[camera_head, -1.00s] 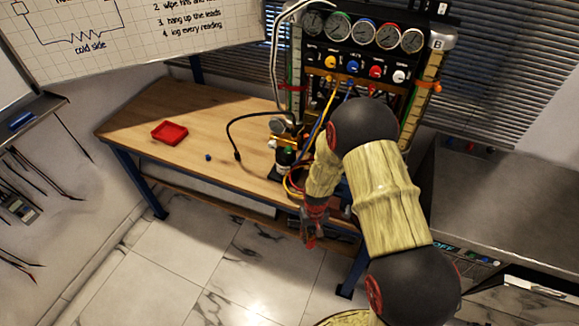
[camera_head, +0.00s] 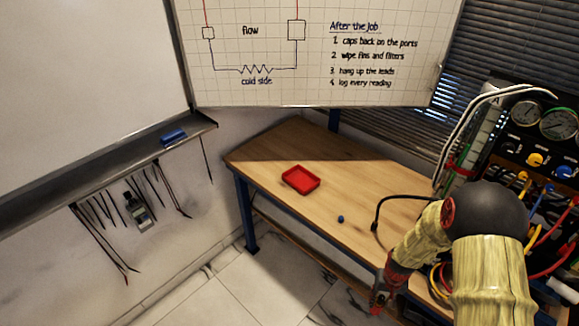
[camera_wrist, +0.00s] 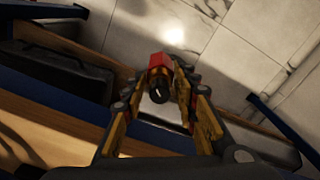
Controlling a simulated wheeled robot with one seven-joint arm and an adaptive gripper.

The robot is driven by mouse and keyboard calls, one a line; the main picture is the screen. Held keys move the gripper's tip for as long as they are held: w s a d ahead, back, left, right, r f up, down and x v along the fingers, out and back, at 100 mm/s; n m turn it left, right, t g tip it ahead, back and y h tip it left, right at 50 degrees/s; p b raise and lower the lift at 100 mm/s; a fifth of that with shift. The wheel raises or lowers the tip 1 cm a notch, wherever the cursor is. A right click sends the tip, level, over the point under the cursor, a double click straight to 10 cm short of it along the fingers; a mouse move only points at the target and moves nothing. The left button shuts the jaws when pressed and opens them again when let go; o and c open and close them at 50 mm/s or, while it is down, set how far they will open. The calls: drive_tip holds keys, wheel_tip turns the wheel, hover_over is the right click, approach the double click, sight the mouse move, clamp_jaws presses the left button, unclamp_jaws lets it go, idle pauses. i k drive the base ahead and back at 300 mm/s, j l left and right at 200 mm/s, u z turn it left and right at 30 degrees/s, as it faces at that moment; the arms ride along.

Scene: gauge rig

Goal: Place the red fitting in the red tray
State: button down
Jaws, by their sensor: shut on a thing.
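The red fitting (camera_wrist: 158,72) is held between the fingers of my gripper (camera_wrist: 163,92) in the wrist view. Its red body faces away, and a dark round end with an opening faces the camera. In the head view my gripper (camera_head: 379,297) hangs near the front edge of the bench, low and to the right of the tray; the fitting is hard to make out there. The red tray (camera_head: 301,180) is a shallow square on the left part of the wooden bench. Nothing shows inside it.
A small blue piece (camera_head: 340,219) lies on the bench (camera_head: 262,163) between tray and arm. A black cable (camera_head: 381,204) curves over the bench nearby. The gauge rig (camera_head: 535,150) with hoses stands at the right. The bench around the tray is clear.

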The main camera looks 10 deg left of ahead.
sight(302, 181)
drive_tip(key=i+j, duration=0.15)
drive_tip(key=j, duration=0.35)
drive_tip(key=i+j+z, duration=0.15)
drive_tip(key=j, duration=0.9)
drive_tip(key=i+j+z, duration=0.1)
drive_tip(key=j, duration=0.45)
drive_tip(key=i, duration=0.05)
